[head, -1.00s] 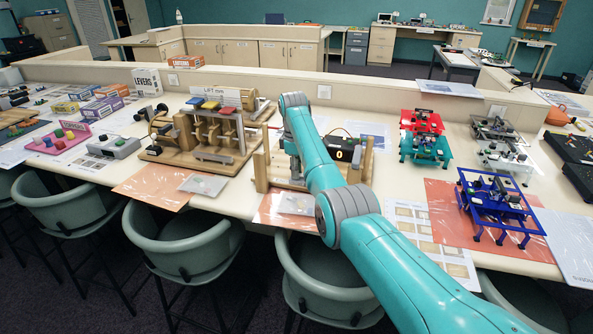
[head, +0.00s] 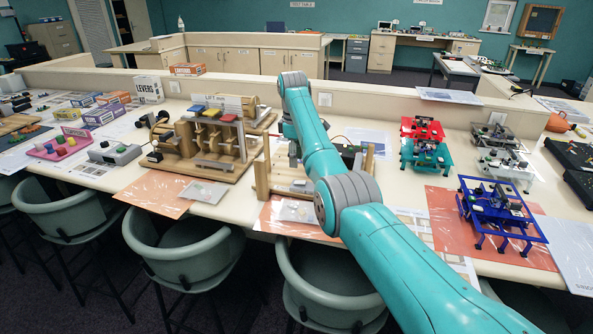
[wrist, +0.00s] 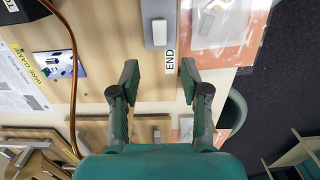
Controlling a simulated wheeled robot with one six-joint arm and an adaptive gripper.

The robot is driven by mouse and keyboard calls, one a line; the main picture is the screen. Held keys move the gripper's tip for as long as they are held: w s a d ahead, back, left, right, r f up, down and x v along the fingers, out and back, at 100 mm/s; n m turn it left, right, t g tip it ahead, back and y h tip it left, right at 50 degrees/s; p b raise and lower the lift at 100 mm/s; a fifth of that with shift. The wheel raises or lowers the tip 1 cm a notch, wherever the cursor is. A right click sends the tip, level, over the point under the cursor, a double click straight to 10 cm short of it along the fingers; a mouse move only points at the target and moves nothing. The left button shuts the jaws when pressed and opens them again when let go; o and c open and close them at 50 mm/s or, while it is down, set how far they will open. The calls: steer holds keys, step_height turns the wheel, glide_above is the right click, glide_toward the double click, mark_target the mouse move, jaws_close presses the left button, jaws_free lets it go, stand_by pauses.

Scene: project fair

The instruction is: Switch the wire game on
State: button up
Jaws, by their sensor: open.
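The wire game is a pale wooden board (wrist: 110,25) with a bent copper wire (wrist: 72,70) and a yellow "WIRE GAME" label (wrist: 42,65), seen in the wrist view. Near the board's edge sits a grey plate with a light raised block (wrist: 159,32), which looks like a switch; its setting I cannot tell. In the head view the wooden base (head: 288,182) is partly hidden by my arm.
A wooden "LIFT" machine (head: 210,140) stands left of the wire game. Red, teal and blue small frames (head: 500,212) stand to the right. Clear plastic packets (wrist: 220,25) lie by the board edge. Green chairs (head: 325,285) line the table front.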

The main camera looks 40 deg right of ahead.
steer(key=shift+r, duration=2)
steer(key=shift+a, duration=0.15)
